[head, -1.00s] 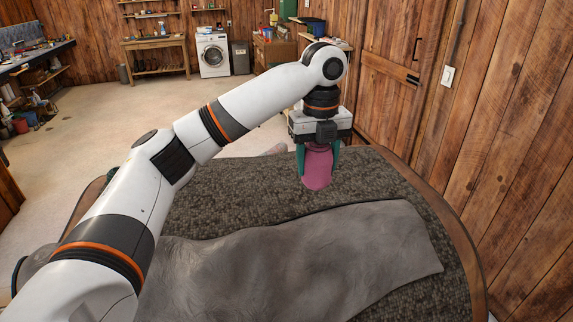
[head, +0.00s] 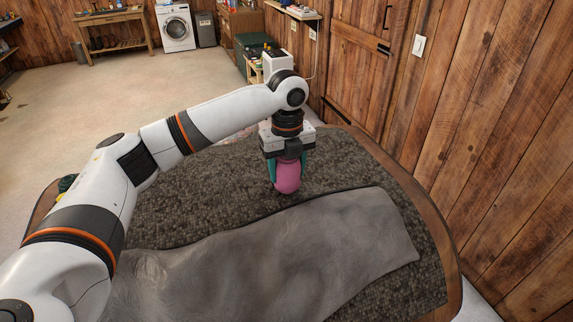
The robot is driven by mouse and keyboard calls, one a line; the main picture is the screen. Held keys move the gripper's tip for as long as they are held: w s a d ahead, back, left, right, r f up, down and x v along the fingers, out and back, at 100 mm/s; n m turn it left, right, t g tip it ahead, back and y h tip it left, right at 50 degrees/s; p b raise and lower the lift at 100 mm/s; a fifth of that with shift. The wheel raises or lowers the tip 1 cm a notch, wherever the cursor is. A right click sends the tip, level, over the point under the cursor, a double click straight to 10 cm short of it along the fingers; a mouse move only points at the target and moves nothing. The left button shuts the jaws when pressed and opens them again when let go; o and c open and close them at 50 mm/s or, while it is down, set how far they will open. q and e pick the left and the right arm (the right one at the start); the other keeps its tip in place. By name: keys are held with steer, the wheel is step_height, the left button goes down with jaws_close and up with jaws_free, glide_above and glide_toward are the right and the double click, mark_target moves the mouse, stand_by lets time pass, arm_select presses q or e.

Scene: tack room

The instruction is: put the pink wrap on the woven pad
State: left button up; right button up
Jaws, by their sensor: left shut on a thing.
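The pink wrap (head: 288,183) is a rounded, upright bundle near the far right part of the table. My left gripper (head: 288,170) points down and is shut on it, a teal finger on each side. A dark grey, coarse-textured surface covers the table and looks like the woven pad (head: 210,208). The wrap's lower end is over this surface, just beyond the grey hide. I cannot tell whether it touches. The gripper hides the wrap's top. My right gripper is not in view.
A smooth grey hide (head: 270,255) lies across the near part of the table. The wooden table rim (head: 440,215) curves round the right, close to a plank wall (head: 500,130). Bare dark surface is free left of the wrap and to its right.

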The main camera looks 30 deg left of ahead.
arm_select(q)
steer(key=shift+f, duration=0.25)
steer(key=shift+f, duration=0.15)
steer(key=o, duration=1)
step_height(320, 180, up, 7)
steer(key=b, duration=0.3)
steer(key=shift+r+b, duration=0.2)
steer(key=shift+b, duration=0.1)
step_height(320, 180, up, 5)
steer(key=shift+s, duration=0.1)
